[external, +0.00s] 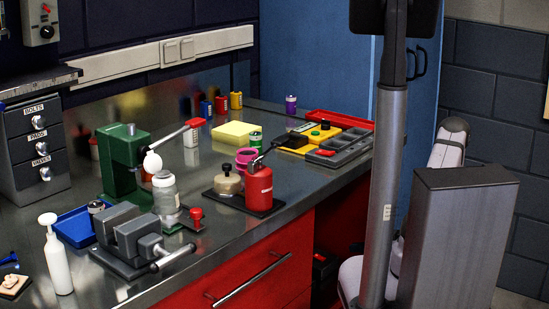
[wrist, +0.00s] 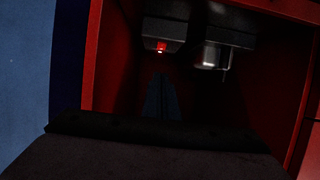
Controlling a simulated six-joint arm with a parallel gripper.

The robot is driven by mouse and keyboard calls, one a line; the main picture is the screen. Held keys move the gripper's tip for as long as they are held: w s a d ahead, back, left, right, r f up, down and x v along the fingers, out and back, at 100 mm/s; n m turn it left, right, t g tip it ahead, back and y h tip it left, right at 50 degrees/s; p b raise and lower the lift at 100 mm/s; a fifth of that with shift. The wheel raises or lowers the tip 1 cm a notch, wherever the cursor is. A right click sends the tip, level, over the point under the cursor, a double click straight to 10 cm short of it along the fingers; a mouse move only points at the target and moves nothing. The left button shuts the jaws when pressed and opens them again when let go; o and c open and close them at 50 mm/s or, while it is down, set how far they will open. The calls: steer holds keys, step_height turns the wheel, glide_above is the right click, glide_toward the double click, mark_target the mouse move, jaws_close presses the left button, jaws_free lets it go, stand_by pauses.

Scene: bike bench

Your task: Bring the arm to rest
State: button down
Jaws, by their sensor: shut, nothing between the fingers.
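My gripper (wrist: 162,96) appears in the wrist view as a dark, narrow wedge above a broad black body at the bottom edge. Its fingers are together with nothing seen between them. It faces a dim, red-walled space. In the external view my pale arm links (external: 449,143) show at the right, partly behind a grey post and box. The gripper cannot be made out clearly there.
The metal workbench (external: 225,235) holds a green press (external: 122,160), a vise (external: 130,238), a red can (external: 259,188) and trays. A grey post (external: 386,190) and a tall box (external: 462,235) stand at right. A red drawer (external: 240,275) is below.

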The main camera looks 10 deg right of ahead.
steer(key=shift+s+d, duration=0.2)
stand_by(0.5)
steer(key=w+d+f+m+g+h, duration=0.1)
steer(key=w+d+f+g+h, duration=0.15)
steer(key=d+h, duration=0.5)
steer(key=s+d+r+m+g+h, duration=0.2)
steer(key=d+r+m+g+h, duration=0.1)
steer(key=r, duration=0.2)
steer(key=s+a+r+m+g, duration=0.2)
steer(key=s+a+r, duration=0.15)
steer(key=s, duration=0.25)
steer(key=s+a+r+m+g, duration=0.2)
steer(key=s+a+r+m, duration=0.15)
steer(key=s, duration=0.25)
step_height(320, 180, up, 23)
steer(key=s+p, duration=0.1)
steer(key=p, duration=2.2)
steer(key=shift+a+y, duration=0.25)
steer(key=shift+y, duration=0.1)
